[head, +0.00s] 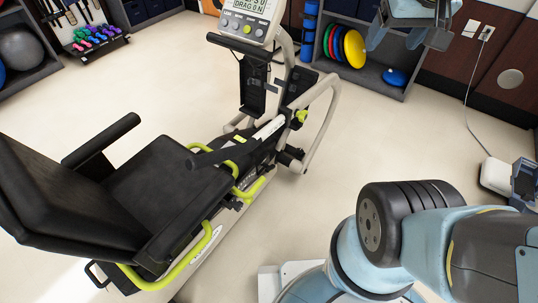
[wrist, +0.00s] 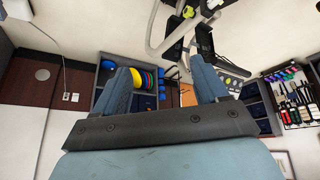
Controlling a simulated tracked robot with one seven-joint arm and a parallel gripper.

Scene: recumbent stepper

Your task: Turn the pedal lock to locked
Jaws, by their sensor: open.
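The recumbent stepper stands left of centre in the head view, with a black seat (head: 165,190), yellow-green rails and a console (head: 250,20) on a column. A small yellow-green knob (head: 302,116) sits by the pedal area at the front frame; I cannot tell for sure that it is the pedal lock, nor its setting. Yellow-green knobs (wrist: 188,12) also show at the top of the wrist view. My gripper (head: 407,40) is at the top right of the head view, right of the stepper and apart from it. Its fingers (wrist: 162,68) are spread and empty.
A shelf with coloured discs (head: 354,48) and a blue dome (head: 396,76) stands behind the stepper. A dumbbell rack (head: 95,38) is at the back left. A white box with a cable (head: 498,176) lies at the right. The floor between stepper and my base is clear.

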